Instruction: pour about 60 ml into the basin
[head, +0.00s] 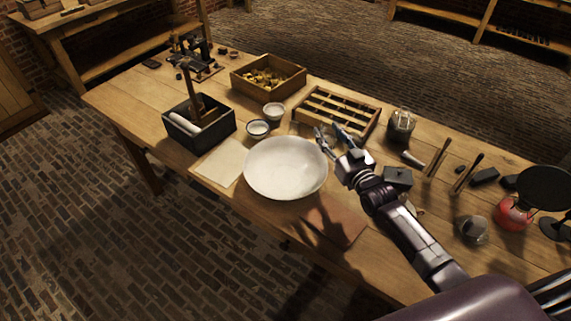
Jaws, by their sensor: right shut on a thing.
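The basin (286,168) is a wide, round white bowl on the wooden bench, and it looks empty. My right gripper (334,134) is just beyond the basin's upper right rim, with its arm coming in from the lower right. Its two fingers are a little apart around something; the held thing is too small or too clear to make out. I cannot tell whether it holds liquid. My left gripper is not in view.
Two small white-lined cups (258,128) stand behind the basin. A slotted wooden rack (330,112) and a glass jar (401,124) are behind my right gripper. A dark box (228,126) stands left. A red spirit lamp (512,215) and a clear vessel (473,229) stand right.

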